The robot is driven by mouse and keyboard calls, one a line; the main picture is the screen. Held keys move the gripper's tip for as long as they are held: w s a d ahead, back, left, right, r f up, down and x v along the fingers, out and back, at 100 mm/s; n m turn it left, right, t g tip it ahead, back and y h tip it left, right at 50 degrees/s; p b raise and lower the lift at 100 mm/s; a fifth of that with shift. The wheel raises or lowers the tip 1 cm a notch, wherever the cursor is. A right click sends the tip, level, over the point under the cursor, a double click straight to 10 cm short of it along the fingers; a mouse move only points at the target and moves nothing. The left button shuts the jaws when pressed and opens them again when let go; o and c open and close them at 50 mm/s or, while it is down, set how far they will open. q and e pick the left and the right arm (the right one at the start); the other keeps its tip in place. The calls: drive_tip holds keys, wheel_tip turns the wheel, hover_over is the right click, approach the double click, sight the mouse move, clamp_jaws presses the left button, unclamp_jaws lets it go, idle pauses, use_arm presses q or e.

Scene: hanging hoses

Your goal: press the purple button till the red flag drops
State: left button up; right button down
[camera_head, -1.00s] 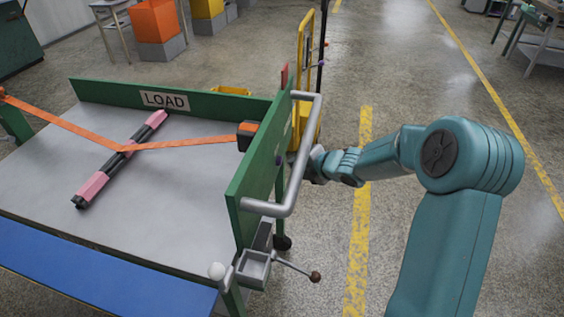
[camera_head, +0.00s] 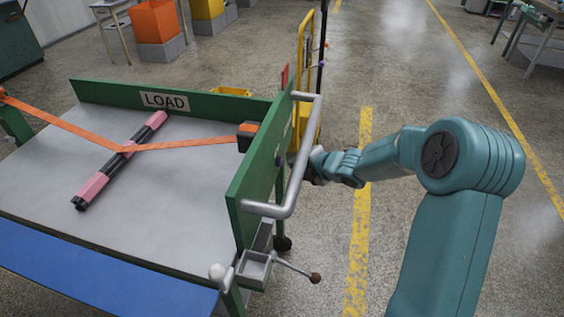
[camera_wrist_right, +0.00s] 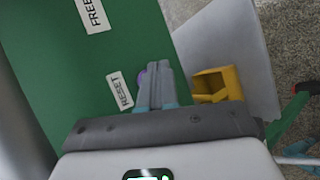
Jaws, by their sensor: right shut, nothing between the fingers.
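The red flag (camera_head: 284,76) stands upright at the far end of the panel's top edge. My left gripper is not in view.
The grey handle bar (camera_head: 297,165) sticks out from the green panel (camera_head: 248,190) close to my right wrist. A cart (camera_head: 190,205) holds a pink and black bar (camera_head: 125,155) under an orange strap (camera_head: 190,143). Open floor lies to the right.

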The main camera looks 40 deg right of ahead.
drive_tip(key=shift+w+a, duration=0.1)
idle(0.7)
drive_tip(key=shift+w+a, duration=0.15)
drive_tip(key=shift+w, duration=0.1)
drive_tip(key=shift+w+a+r+b, duration=0.15)
drive_tip(key=shift+w+a+b, duration=0.1)
drive_tip(key=shift+w, duration=0.1)
drive_tip(key=shift+w+a+r+b, duration=0.1)
drive_tip(key=shift+w+r+b, duration=0.05)
drive_tip(key=shift+w+b, duration=0.15)
idle(1.6)
drive_tip(key=shift+s+d, duration=0.1)
drive_tip(key=shift+d, duration=0.05)
drive_tip(key=shift+s+d+r+p, duration=0.2)
drive_tip(key=shift+s+d+p, duration=0.25)
drive_tip(key=shift+s, duration=0.25)
